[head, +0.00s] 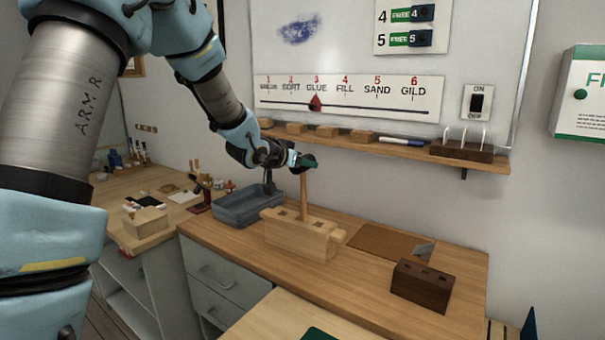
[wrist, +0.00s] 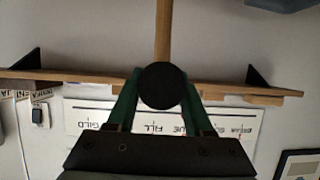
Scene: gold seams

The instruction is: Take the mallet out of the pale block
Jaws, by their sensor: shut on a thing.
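The mallet's wooden handle (head: 304,197) stands upright, its lower end meeting the top of the pale block (head: 288,237) at the middle; how deep it sits is hidden. The pale block rests on the wooden bench and has dark holes in its top. My gripper (head: 305,162) is above the block, shut on the top of the mallet. In the wrist view, the green fingers of my gripper (wrist: 160,72) are on both sides of the mallet's round black head (wrist: 160,88), with the handle running away from it. The head is mostly hidden by the fingers in the head view.
A grey-blue tray (head: 247,208) stands left of the block, close to it. A dark block with holes (head: 422,287) is at the right, and a brown mat (head: 385,241) lies between. A wall shelf (head: 380,143) runs behind my gripper, holding several small wooden blocks.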

